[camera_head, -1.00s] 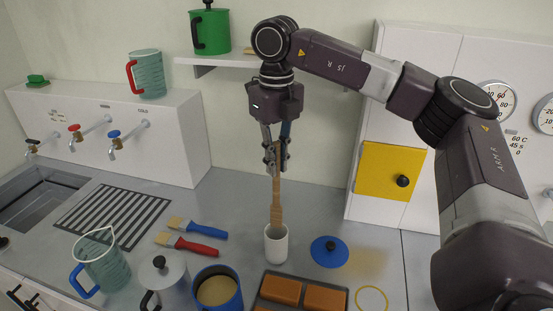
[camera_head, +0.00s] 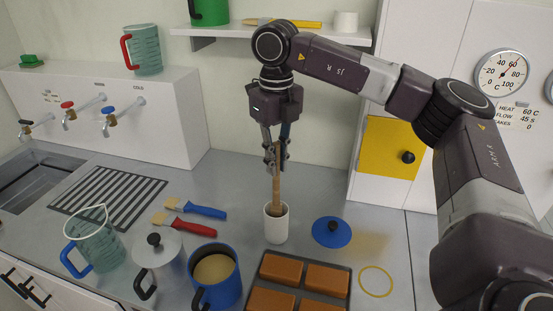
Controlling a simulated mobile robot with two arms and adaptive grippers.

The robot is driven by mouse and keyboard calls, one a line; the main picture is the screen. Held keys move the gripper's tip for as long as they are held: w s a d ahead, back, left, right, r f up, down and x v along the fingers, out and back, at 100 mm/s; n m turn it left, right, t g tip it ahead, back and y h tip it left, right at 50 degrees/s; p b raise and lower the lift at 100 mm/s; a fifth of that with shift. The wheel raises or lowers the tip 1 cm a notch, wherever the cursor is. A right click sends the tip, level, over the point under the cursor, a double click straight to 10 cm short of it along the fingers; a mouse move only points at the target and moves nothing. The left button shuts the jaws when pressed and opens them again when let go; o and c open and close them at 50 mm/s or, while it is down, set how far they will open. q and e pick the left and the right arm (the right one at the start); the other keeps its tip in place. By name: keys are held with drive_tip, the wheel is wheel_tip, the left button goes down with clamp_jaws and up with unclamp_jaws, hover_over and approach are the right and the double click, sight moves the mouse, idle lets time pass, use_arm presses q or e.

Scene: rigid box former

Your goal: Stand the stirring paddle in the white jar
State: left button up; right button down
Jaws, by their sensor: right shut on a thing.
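The white jar (camera_head: 276,229) stands upright on the grey counter at the centre. The wooden stirring paddle (camera_head: 276,188) is upright, with its lower end inside the jar's mouth. Whether it touches the bottom is hidden by the jar's wall. My right gripper (camera_head: 275,160) points down above the jar and is shut on the upper part of the paddle. My left gripper is not in view.
A mould tray (camera_head: 298,289) with several orange-brown blocks lies in front of the jar. A blue lid (camera_head: 331,231) lies to its right. A blue pot (camera_head: 214,278), a lidded metal pot (camera_head: 158,266) and two brushes (camera_head: 195,218) are to the left.

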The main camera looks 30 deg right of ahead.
drive_tip(key=shift+f, duration=0.1)
drive_tip(key=c, duration=1.9)
unclamp_jaws()
wheel_tip(320, 180, up, 12)
